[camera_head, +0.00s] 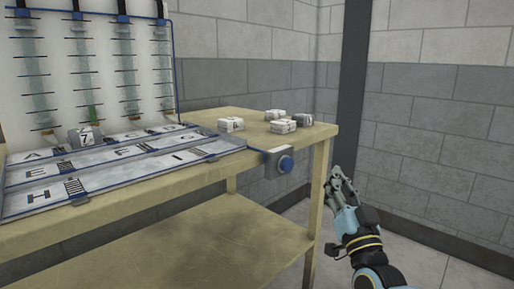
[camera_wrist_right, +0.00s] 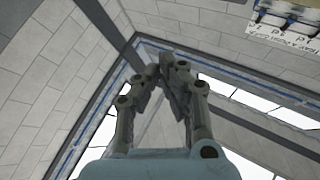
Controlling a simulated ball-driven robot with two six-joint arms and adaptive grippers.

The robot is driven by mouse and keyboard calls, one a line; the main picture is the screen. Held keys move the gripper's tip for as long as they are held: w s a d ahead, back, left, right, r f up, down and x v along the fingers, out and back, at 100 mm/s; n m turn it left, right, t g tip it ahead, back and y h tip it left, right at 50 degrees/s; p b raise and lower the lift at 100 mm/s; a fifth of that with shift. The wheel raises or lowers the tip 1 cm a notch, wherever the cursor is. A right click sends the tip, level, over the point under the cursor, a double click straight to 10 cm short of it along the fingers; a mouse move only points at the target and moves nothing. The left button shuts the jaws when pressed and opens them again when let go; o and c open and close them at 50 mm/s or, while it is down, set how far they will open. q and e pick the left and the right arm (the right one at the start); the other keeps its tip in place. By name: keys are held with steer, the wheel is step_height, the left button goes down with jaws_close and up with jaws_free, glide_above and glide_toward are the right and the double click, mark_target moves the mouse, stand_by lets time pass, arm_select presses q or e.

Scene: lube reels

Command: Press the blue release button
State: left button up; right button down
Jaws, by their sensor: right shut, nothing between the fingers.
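My right gripper (camera_head: 334,172) is to the right of the button, beside the table's right front leg and apart from both. Its fingers are shut and empty; they also show closed in the right wrist view (camera_wrist_right: 163,72), pointing up toward walls and ceiling. The button does not show in the right wrist view. My left gripper is in neither view.
The wooden table (camera_head: 240,113) carries several small white blocks (camera_head: 231,124) at its right. A lettered tray (camera_head: 120,169) and a panel with vertical tubes (camera_head: 82,60) stand at the left. A dark post (camera_head: 352,85) rises behind my right gripper. Floor right of the table is clear.

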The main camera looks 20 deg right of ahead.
mark_target(287, 165)
steer(key=shift+w, duration=0.15)
steer(key=w+a+b, duration=0.3)
steer(key=w+b, duration=0.1)
steer(key=w, duration=0.4)
steer(key=shift+a, duration=0.2)
stand_by(0.5)
stand_by(0.6)
